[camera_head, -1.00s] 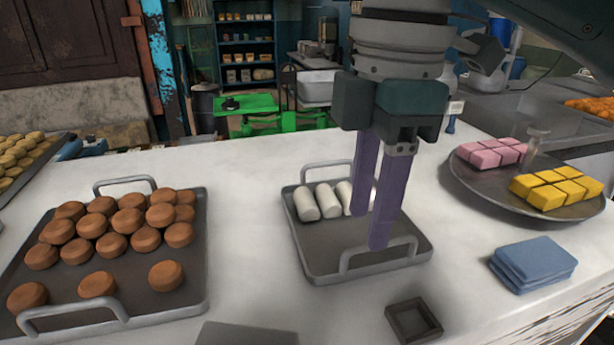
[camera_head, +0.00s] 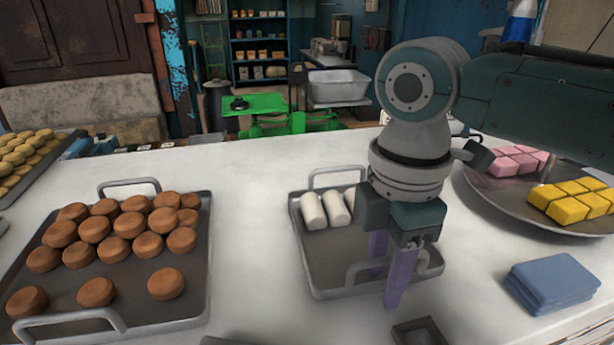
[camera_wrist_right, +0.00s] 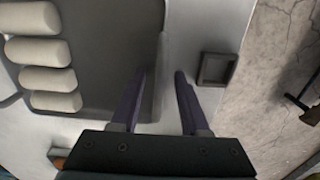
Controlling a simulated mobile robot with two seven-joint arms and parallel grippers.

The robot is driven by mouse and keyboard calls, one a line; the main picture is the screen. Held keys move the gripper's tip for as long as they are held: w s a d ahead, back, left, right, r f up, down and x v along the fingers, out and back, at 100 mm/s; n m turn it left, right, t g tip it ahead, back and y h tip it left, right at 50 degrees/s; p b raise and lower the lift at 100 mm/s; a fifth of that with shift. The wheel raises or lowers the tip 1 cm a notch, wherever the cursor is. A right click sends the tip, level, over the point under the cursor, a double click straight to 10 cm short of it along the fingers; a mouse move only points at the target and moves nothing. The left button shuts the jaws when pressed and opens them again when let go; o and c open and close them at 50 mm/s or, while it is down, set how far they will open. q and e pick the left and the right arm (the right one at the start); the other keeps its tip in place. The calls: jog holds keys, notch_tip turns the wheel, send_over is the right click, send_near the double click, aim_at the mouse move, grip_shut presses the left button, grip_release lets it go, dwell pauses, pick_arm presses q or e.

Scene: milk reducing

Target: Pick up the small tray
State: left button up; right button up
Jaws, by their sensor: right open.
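The small grey tray (camera_head: 325,255) with two loop handles lies flat on the white counter. Several white rolls (camera_head: 314,211) sit at its far end; its near part is bare. It also shows at the left of the right wrist view (camera_wrist_right: 115,40). My right gripper (camera_head: 386,288) points down at the tray's near edge, by the near handle (camera_head: 425,262). In the right wrist view the fingers (camera_wrist_right: 160,74) straddle that edge. Contact with the handle cannot be told. My left gripper is out of view.
A larger tray of brown cakes (camera_head: 130,275) stands left. A small dark square dish (camera_head: 420,332) lies just in front of the gripper. Folded blue cloths (camera_head: 552,282) and a round plate (camera_head: 490,195) of pink and yellow blocks are at right. Counter between the trays is clear.

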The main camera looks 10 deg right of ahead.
grip_shut()
dwell(0.3)
jog(key=shift+w, duration=0.1)
dwell(1.0)
